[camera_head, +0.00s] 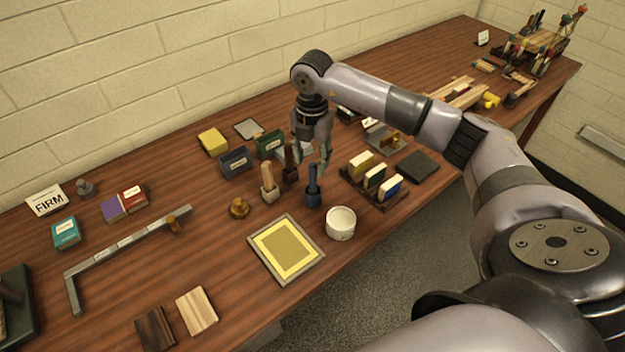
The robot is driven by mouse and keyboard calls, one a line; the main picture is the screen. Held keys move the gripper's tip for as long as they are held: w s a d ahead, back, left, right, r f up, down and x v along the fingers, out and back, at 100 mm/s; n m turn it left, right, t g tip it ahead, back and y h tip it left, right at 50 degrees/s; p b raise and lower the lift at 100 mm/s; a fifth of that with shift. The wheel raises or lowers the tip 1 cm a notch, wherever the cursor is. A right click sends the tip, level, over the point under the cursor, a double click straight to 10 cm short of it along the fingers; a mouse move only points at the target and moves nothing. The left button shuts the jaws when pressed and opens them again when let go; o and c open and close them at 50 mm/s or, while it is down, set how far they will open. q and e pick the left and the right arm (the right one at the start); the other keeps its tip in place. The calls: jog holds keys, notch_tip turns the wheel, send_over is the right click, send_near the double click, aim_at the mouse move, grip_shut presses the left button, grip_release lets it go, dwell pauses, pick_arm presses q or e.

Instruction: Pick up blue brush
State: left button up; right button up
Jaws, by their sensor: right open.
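The blue brush (313,186) stands upright on the wooden table, its blue handle pointing up from a wider dark blue lower part. My right gripper (311,161) points down just above and behind the brush, with its fingers apart and nothing seen between them. Whether the fingertips touch the handle cannot be told from this view. A dark brown brush (290,162) and a tan brush (268,184) stand upright to the left of the blue one. My left gripper is not in view.
A white cup (341,223) and a yellow framed tray (286,250) sit in front of the brush. A rack of coloured blocks (374,183) stands to the right. Blue (235,163) and green (269,145) boxes stand behind left.

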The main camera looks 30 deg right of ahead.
aim_at(313, 179)
jog(key=shift+f+p, duration=0.3)
jog(key=shift+f, duration=0.65)
jog(key=f+p, duration=0.1)
jog(key=f, duration=0.1)
jog(key=s+f+p, duration=0.1)
jog(key=f, duration=0.1)
jog(key=shift+a+f, duration=0.1)
jog(key=shift+f, duration=0.35)
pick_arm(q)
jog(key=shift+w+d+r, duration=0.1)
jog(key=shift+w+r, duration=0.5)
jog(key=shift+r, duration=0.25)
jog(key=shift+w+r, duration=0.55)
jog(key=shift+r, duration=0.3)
pick_arm(e)
grip_shut()
